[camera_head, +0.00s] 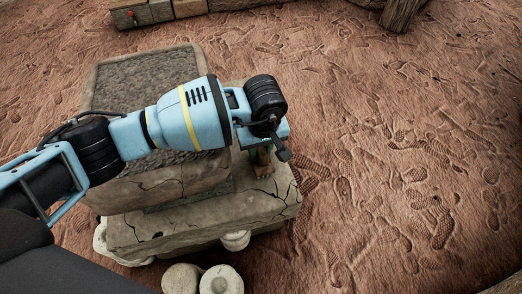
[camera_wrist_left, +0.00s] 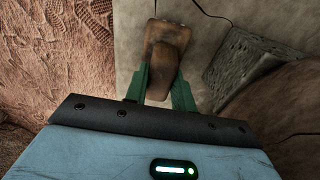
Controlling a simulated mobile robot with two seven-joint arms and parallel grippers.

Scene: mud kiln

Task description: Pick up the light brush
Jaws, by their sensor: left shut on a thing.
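The light brush (camera_wrist_left: 165,60), a brown, wooden-looking piece, is between the two green fingers of my left gripper (camera_wrist_left: 162,88) in the left wrist view. The fingers are shut on it, one on each side. In the head view the left gripper (camera_head: 262,146) is at the right end of a cracked stone slab, with a small brown part of the brush (camera_head: 264,157) showing below it. The wrist hides most of the brush there. I cannot tell whether the brush touches the slab. My right gripper is in neither view.
The cracked stone slab (camera_head: 262,200) carries a stone block with a rough grey top (camera_head: 140,80). Round pale stones (camera_head: 222,280) lie at its front. Wooden beams (camera_head: 155,12) lie at the back, and a wooden post (camera_head: 400,12) stands at the top right. The reddish ground on the right is clear.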

